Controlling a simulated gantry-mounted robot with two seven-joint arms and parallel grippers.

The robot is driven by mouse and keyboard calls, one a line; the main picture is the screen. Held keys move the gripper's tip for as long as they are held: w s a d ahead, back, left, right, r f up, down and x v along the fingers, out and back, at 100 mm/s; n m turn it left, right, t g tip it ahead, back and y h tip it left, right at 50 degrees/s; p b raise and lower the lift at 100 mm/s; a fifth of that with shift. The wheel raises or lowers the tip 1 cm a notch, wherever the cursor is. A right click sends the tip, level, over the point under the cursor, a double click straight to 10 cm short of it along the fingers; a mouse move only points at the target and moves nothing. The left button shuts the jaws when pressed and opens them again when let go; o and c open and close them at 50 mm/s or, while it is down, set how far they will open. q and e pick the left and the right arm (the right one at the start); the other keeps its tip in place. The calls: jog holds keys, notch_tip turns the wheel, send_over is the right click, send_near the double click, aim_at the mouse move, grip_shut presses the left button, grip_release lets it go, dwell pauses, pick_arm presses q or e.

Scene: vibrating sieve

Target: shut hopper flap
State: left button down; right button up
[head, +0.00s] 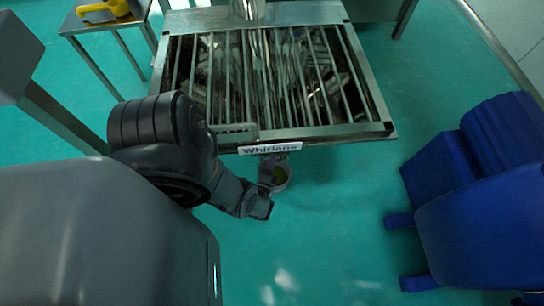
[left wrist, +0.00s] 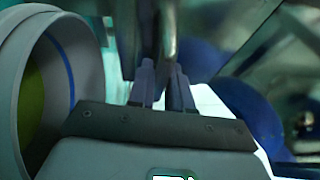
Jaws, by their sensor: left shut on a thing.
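The sieve machine (head: 386,129) has a grated top and a "Whirlane" label (head: 268,148) on its front edge. My left gripper (head: 270,164) is under that label, and its fingertips are mostly hidden there. In the left wrist view, my left gripper (left wrist: 165,77) is shut on a thin upright metal bar (left wrist: 168,35). I cannot tell whether the bar belongs to the hopper flap, and no flap is clearly visible. My right gripper is not in view.
A large blue object (head: 480,220) stands at the right. A small metal table (head: 88,24) with a yellow item (head: 112,8) stands at the upper left. The green floor (head: 340,225) in front of the machine is clear.

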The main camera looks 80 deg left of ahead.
pick_arm(q)
jog(key=shift+s+f, duration=0.1)
jog(key=shift+f, duration=0.1)
dwell(0.4)
jog(key=c, duration=1.4)
grip_release()
jog(key=shift+a+r, duration=0.1)
jog(key=shift+a, duration=0.1)
jog(key=v, duration=1)
jog(key=shift+s+d, duration=0.2)
jog(key=shift+d, duration=0.1)
